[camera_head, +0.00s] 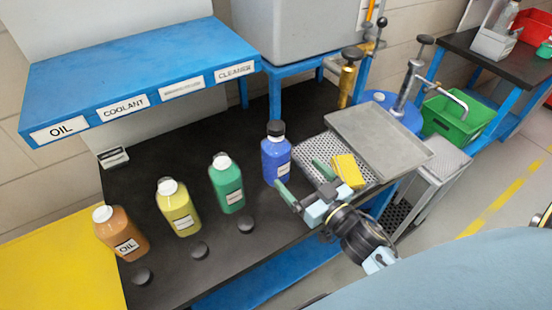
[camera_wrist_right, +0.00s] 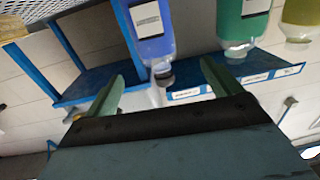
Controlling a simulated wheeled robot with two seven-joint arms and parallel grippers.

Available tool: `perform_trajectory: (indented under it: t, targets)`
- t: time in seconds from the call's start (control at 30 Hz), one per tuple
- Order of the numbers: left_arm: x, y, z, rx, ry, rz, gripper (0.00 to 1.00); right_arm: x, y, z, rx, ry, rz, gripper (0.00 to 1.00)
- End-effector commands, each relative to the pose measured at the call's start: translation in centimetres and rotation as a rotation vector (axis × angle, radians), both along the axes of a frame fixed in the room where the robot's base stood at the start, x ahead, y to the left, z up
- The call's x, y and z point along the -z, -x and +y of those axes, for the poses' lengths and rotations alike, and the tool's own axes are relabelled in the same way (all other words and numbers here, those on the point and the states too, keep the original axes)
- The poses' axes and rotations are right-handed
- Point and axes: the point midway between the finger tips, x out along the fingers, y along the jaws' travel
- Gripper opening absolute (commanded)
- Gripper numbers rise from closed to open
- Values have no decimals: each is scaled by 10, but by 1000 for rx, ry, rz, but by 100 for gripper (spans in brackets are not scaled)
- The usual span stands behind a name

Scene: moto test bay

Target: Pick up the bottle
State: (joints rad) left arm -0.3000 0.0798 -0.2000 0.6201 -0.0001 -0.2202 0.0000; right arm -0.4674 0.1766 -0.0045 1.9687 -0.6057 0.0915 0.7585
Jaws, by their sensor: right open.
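A blue bottle (camera_head: 275,160) with a black cap and white label stands upright on the black bench. Green (camera_head: 227,186), yellow (camera_head: 179,210) and orange (camera_head: 122,236) bottles with white caps stand in a row to its left; the orange label reads OIL. My right gripper (camera_head: 302,182) is open and empty, in front and right of the blue bottle. In the right wrist view the blue bottle (camera_wrist_right: 152,36) shows upside down beyond the open green-grey fingers (camera_wrist_right: 162,88), its cap in line with the gap. Whether a finger touches it I cannot tell. My left gripper is not in view.
A perforated tray (camera_head: 312,150) with a yellow sponge (camera_head: 348,171) lies right of the blue bottle, beside a grey metal pan (camera_head: 385,142). Three black discs lie before the other bottles. A labelled blue shelf (camera_head: 130,75) overhangs the bench's back left.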

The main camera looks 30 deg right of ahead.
Motion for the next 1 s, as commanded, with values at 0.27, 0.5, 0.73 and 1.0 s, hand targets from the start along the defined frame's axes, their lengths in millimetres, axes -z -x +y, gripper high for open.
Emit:
perform_trajectory:
  t: [0.27,0.5,0.73,1.0]
  targets:
    - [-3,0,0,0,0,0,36,-2,-37,6,-13,-1,-14,91]
    - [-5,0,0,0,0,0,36,-1,-73,11,-12,-2,-11,91]
    - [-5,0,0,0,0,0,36,0,-88,12,-12,-1,-10,91]
    - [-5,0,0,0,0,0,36,3,-125,12,-11,-3,-10,91]
